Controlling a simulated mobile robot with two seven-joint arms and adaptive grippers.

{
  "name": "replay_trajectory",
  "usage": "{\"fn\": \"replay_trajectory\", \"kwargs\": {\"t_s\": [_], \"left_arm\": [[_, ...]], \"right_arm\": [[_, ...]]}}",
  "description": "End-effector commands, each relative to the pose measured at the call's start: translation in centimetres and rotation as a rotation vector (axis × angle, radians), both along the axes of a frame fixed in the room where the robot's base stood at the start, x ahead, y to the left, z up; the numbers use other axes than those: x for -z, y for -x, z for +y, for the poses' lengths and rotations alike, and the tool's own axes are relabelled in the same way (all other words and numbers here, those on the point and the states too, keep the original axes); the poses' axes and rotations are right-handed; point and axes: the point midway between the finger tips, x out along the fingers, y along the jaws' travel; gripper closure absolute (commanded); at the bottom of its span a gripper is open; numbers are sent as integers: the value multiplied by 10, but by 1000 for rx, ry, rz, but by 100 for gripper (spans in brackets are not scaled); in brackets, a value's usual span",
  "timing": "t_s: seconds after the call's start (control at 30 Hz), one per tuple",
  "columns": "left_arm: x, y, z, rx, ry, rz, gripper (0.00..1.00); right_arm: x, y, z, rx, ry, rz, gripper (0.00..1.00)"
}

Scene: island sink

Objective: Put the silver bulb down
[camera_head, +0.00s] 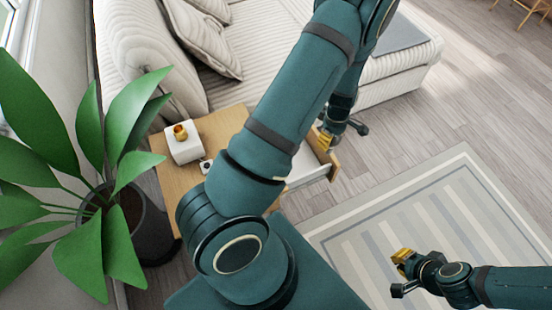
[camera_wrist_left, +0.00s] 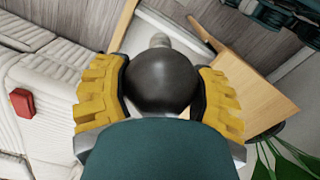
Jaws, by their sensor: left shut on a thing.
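The silver bulb (camera_wrist_left: 161,80) is a dark grey, shiny ball with a paler neck in the left wrist view. My left gripper (camera_wrist_left: 160,88) is shut on it, with one yellow finger on each side. In the head view my left gripper (camera_head: 325,138) is partly hidden behind my own arm, near the open drawer (camera_head: 331,166) of the wooden side table (camera_head: 222,125). I cannot make out the bulb there. My right gripper (camera_head: 402,258) is over the striped rug, away from the table; whether its yellow fingers are open is unclear.
A white block with a gold item (camera_head: 181,132) stands on the side table. A pale sofa (camera_head: 265,50) is behind it, and a potted plant (camera_head: 130,215) is at the left. A red object (camera_wrist_left: 22,103) lies on the sofa. Open floor and a rug (camera_head: 390,215) lie to the right.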

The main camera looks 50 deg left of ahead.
Motion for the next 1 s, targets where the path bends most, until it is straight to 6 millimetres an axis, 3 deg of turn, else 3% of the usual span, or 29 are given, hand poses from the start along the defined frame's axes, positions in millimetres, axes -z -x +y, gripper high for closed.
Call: {"fn": "replay_trajectory", "kwargs": {"t_s": [0.03, 0.2, 0.43, 0.6, 1.0], "left_arm": [[23, 1, 15, -166, -3, 9, 71], [80, 6, 57, -737, -13, 19, 71], [134, 19, 96, -1279, -26, 22, 71], [150, 24, 107, -1436, -29, 21, 71], [209, 24, 107, -1451, -29, 23, 71]], "right_arm": [[7, 0, 0, -1, 0, 0, 100], [18, 0, 0, -3, -1, 0, 100], [27, 0, 0, -5, -1, 0, 100], [30, 0, 0, -5, -1, 0, 100], [47, -3, 0, -3, 1, -7, 100]]}}
